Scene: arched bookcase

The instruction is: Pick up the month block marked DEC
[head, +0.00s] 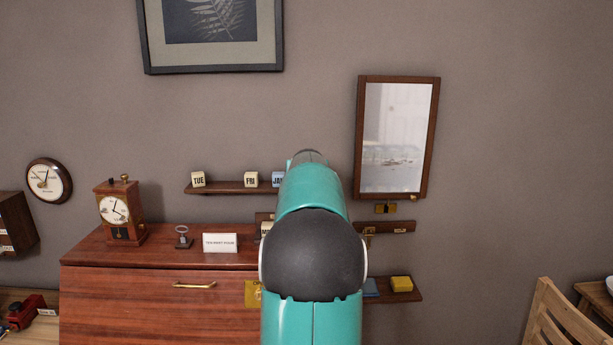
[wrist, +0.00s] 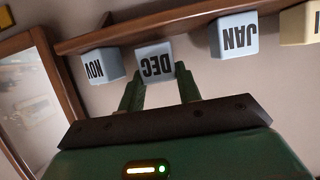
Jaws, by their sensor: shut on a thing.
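The DEC block (wrist: 156,64) is a pale blue-grey cube with dark letters, seen upside down in the wrist view. My gripper (wrist: 158,76) has its two green fingers at either side of it and is shut on it. The block is close against the shelf (wrist: 170,17); I cannot tell whether it still touches it. In the head view my arm hides the gripper and the DEC block.
The NOV block (wrist: 101,65) and the JAN block (wrist: 236,36) flank it on the shelf, with small gaps. The TUE block (head: 198,179) and FRI block (head: 251,180) stand further left. A framed mirror (head: 396,135) hangs to the right.

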